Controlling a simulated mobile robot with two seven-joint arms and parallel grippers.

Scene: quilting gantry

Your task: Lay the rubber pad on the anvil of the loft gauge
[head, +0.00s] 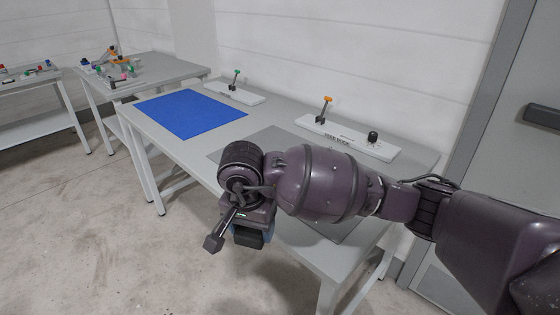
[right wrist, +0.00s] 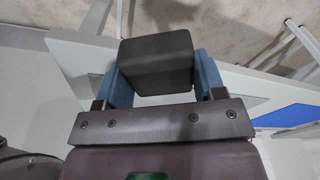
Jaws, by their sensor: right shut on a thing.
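My right gripper (head: 253,230) is in the middle of the head view, low over the front edge of the near table. In the right wrist view its two blue fingers (right wrist: 163,78) are shut on a dark grey block-shaped thing, which I take for the rubber pad (right wrist: 156,62). The pad also shows under the gripper in the head view (head: 248,239). It is held clear of the table, with floor seen beyond it. I cannot pick out the loft gauge or its anvil for certain. My left gripper is not in view.
Tables with small parts (head: 115,62) stand at left.

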